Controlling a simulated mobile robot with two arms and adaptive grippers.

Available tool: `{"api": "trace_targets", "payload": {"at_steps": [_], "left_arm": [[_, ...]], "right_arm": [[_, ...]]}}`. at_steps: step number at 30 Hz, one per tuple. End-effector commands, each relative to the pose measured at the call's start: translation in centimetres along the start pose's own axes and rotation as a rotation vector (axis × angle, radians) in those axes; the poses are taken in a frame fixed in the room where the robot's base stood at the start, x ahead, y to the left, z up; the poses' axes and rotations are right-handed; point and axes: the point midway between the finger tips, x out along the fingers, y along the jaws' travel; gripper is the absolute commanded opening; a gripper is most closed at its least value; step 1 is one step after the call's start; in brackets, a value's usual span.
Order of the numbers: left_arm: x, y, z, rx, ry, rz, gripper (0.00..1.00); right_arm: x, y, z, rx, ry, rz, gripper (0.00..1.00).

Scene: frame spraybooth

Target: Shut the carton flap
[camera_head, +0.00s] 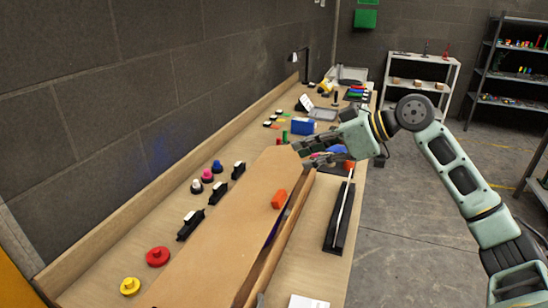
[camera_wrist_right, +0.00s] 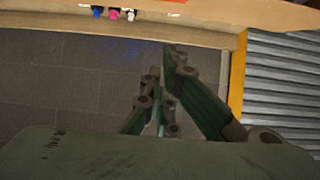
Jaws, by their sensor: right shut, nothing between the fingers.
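The carton is a long brown cardboard box on the bench in the camera_head view, with its right wall (camera_head: 288,232) showing. Its large brown flap (camera_head: 235,215) lies as a broad panel to the left of that wall. A narrow dark gap shows between the flap and the wall, so the flap is not flush there. My right gripper (camera_head: 302,149) is shut and empty at the carton's far end, close to the flap's far corner; I cannot tell if they touch. The right gripper (camera_wrist_right: 160,85) also fills the middle of the right wrist view. My left gripper is out of view.
An orange block (camera_head: 279,198) shows at the flap's right edge. Red (camera_head: 158,256) and yellow (camera_head: 130,286) knobs and black clamps (camera_head: 190,224) stand left of the carton. A black tray (camera_head: 340,222) lies to its right. Open floor is beyond the bench's right edge.

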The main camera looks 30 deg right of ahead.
Motion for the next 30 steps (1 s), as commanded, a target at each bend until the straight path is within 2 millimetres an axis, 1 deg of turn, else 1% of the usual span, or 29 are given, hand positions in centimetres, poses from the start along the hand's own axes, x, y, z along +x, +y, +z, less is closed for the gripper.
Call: {"api": "trace_targets", "payload": {"at_steps": [2,4,8,18,21,24,30], "left_arm": [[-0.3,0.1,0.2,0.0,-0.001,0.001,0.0],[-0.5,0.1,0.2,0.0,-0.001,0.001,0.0],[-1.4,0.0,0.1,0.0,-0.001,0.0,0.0],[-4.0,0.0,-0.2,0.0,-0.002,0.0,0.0],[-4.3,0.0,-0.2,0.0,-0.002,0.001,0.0],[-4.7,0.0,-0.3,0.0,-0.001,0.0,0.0],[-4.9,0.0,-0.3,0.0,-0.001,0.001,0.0]], "right_arm": [[0.2,0.0,0.0,0.002,-0.006,-0.001,0.0],[0.8,-0.1,0.0,0.002,-0.006,-0.003,0.0],[2.8,-0.1,-0.2,0.002,-0.004,-0.005,0.0],[10.1,-0.1,-0.3,0.002,-0.002,-0.004,0.0],[10.3,-0.1,1.7,0.004,-0.008,-0.002,0.0],[10.6,0.0,2.8,0.003,-0.006,-0.001,0.0],[10.9,0.0,3.9,0.002,-0.004,0.0,0.0]]}}
